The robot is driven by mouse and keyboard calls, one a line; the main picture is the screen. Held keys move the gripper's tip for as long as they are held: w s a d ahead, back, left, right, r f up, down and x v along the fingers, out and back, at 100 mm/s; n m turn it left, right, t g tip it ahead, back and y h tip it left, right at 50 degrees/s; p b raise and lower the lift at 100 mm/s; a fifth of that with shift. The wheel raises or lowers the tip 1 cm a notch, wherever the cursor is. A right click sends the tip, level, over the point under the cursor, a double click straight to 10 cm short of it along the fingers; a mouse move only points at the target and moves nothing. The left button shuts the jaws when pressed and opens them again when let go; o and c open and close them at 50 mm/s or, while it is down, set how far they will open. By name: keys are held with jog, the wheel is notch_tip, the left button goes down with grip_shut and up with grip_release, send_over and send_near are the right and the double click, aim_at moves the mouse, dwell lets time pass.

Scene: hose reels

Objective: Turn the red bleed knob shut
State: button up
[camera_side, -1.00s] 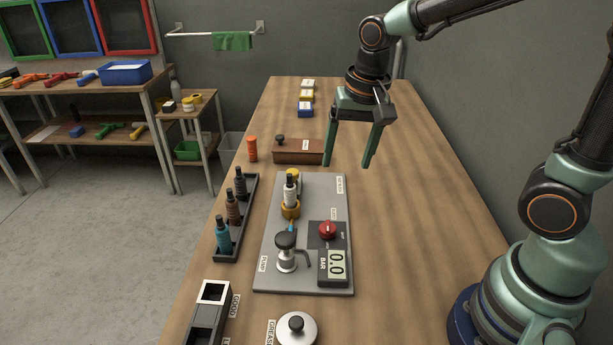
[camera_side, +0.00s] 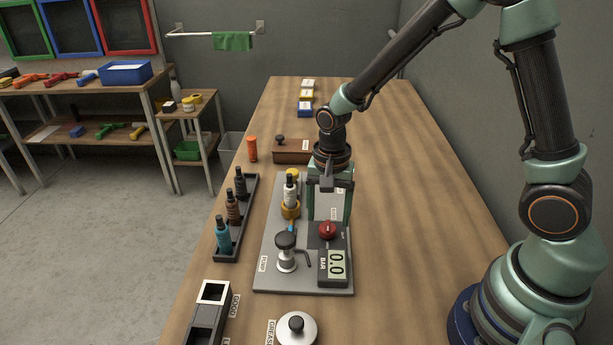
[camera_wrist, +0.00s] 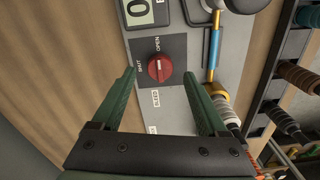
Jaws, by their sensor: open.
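The red bleed knob (camera_side: 327,230) sits on a dark plate on the grey panel (camera_side: 300,190), just above the gauge (camera_side: 337,263), which reads 0.0. In the wrist view the knob (camera_wrist: 160,68) lies between OPEN and SHUT labels, and its ridge points roughly toward OPEN. My gripper (camera_side: 330,216) is open above the panel, just behind the knob in the side view. In the wrist view its two fingers (camera_wrist: 159,74) stand apart on either side of the knob, without visible contact.
A black-topped pump (camera_side: 286,250) and a white-and-brass bottle fitting (camera_side: 291,197) stand left of the knob. A black rack (camera_side: 230,240) holds several bottles at the left. A brown box (camera_side: 290,157) lies behind the panel. The table's right side (camera_side: 410,200) is clear.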

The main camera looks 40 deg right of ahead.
aim_at(328, 225)
jog(key=shift+f, duration=1.7)
grip_shut()
